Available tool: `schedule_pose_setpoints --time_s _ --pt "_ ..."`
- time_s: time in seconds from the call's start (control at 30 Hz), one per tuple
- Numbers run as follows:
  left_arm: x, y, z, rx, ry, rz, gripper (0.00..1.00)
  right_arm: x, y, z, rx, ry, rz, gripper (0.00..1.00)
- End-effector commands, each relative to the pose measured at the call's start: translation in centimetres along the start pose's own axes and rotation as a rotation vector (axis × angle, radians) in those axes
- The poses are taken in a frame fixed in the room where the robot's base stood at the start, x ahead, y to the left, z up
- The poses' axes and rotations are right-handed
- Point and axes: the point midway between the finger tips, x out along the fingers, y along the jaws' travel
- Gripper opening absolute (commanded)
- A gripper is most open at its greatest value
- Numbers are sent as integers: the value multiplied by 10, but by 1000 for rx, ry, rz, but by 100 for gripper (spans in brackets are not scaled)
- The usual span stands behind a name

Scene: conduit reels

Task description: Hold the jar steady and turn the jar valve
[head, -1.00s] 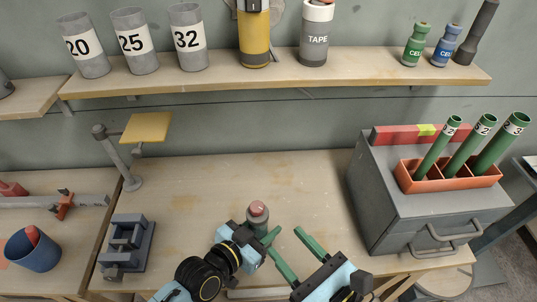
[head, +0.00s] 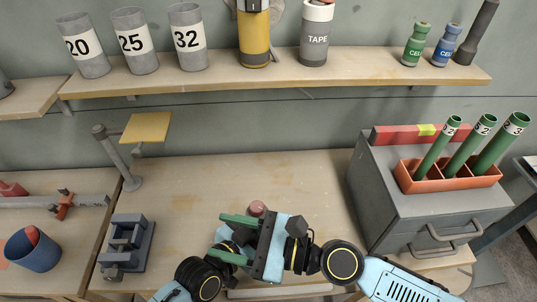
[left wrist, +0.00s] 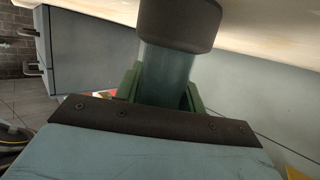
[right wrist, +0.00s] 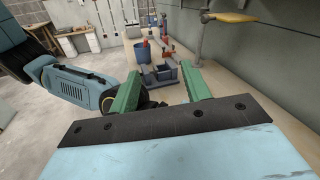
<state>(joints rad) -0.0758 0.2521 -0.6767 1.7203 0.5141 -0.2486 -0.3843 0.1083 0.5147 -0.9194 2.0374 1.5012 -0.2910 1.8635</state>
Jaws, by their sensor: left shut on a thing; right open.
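The jar shows in the head view only as a pinkish round top (head: 257,207), just behind my right gripper. In the left wrist view its bluish clear body (left wrist: 165,75) has a wide dark grey end (left wrist: 178,22). My left gripper (left wrist: 162,92) is shut on the jar body, a green finger at each side. My right gripper (head: 227,238) is open and empty, its green fingers pointing left in front of the jar. It also shows empty in the right wrist view (right wrist: 162,88). I cannot make out the valve clearly; my right gripper hides much of the jar.
A grey clamp-like fixture (head: 128,243) stands left of my arms, and a post with a yellow plate (head: 147,127) behind it. A grey drawer cabinet (head: 385,190) stands right, bearing an orange tray (head: 450,186) with green tubes. The bench (head: 215,185) behind the jar is clear.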

Motion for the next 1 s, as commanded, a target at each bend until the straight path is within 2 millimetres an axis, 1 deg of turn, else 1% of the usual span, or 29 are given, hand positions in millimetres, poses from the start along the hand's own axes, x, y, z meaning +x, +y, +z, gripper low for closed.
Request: schedule_pose_setpoints --time_s 0.03,0.2,0.5,0.77,1.0 --pt "0 0 0 0 -1 0 12 5 -2 3 -22 4 39 48" --pt "0 0 0 0 -1 0 12 17 -1 6 -77 34 172 48" --pt "0 0 0 0 -1 0 12 29 -5 10 -182 115 396 48" --pt "0 0 0 0 -1 0 12 30 -14 12 -276 217 577 48" --pt "0 0 0 0 -1 0 12 23 -30 14 -362 336 729 48"
